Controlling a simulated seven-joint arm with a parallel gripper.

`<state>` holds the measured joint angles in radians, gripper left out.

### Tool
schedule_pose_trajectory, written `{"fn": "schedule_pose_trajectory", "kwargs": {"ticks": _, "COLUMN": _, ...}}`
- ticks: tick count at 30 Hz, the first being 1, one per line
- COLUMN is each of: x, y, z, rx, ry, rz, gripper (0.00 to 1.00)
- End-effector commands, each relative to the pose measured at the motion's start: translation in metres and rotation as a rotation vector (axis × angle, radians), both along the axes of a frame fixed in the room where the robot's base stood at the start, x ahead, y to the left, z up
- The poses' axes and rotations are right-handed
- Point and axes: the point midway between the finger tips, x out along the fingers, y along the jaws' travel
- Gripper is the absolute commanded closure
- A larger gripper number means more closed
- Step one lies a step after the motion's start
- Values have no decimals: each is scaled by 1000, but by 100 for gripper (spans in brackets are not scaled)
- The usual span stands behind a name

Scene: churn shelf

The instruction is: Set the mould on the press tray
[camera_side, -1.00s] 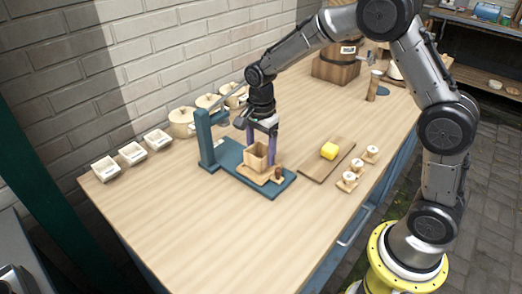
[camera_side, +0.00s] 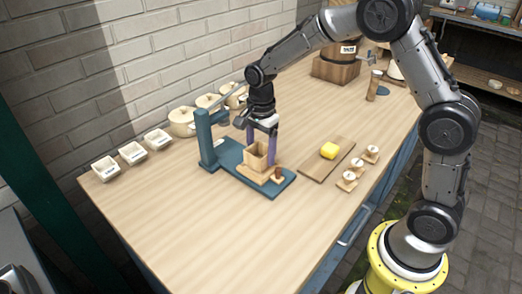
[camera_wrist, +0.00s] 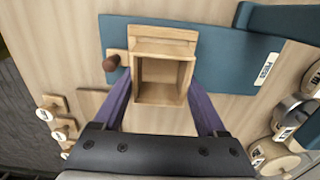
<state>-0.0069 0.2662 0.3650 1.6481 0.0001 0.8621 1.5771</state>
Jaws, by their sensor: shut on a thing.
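The mould (camera_side: 256,157) is a small open-topped wooden box, upright and empty; it also shows in the wrist view (camera_wrist: 162,80). My gripper (camera_side: 260,150) has its purple fingers shut on two opposite sides of it; they also show in the wrist view (camera_wrist: 162,104). The mould is over the pale wooden tray (camera_side: 251,176) on the teal press (camera_side: 230,154). Its underside is at or very near the tray; I cannot tell whether it touches. In the wrist view, a strip of pale wood (camera_wrist: 162,35) shows beyond the mould.
A brown-knobbed wooden piece (camera_side: 277,175) is close beside the mould. The press upright (camera_side: 206,138) stands left of my gripper. A board with a yellow block (camera_side: 329,151) and small labelled stamps (camera_side: 347,181) lie to the right. Lidded pots (camera_side: 182,121) and white dishes (camera_side: 132,153) line the wall.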

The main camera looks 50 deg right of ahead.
Motion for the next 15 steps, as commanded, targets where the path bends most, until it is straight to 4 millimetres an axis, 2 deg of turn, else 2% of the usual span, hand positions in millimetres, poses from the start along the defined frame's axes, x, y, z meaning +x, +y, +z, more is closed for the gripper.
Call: {"fn": "schedule_pose_trajectory", "kwargs": {"ticks": 15, "x": 0, "y": 0, "z": -6, "rx": 0, "ry": 0, "rz": 0, "gripper": 80}}
